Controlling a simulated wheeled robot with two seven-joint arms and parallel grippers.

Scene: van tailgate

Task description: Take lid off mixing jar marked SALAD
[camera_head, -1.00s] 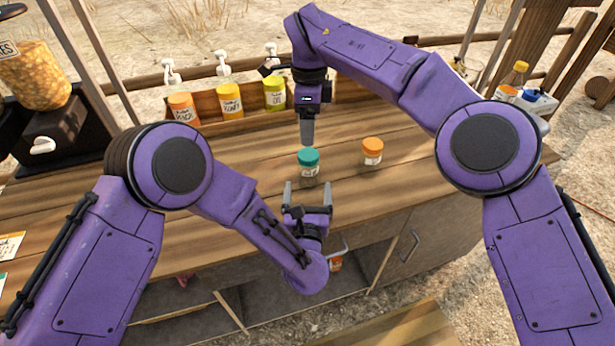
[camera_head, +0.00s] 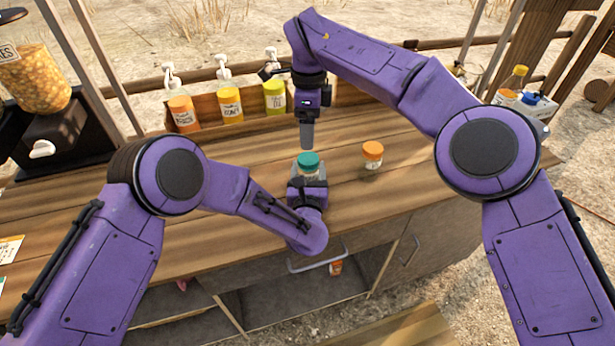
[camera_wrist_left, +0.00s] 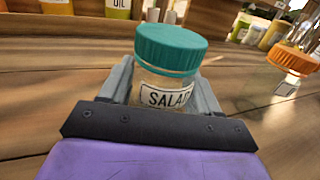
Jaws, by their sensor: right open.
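The jar marked SALAD (camera_wrist_left: 165,92) stands upright on the counter with its teal lid (camera_wrist_left: 171,48) on; the lid also shows in the head view (camera_head: 308,160). My left gripper (camera_head: 308,180) is low at the jar's near side. In the left wrist view its two fingers (camera_wrist_left: 163,90) lie on either side of the jar's body, below the lid. Whether they press on the glass I cannot tell. My right gripper (camera_head: 307,138) points down, open and empty, above and just behind the lid. Its fingers overlap edge-on.
An orange-lidded jar (camera_head: 372,152) stands on the counter close to the right. Several pump bottles stand in a wooden rack (camera_head: 205,130) at the back. A dispenser (camera_head: 50,135) is at the left. The counter's near edge and an open shelf lie below my left arm.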

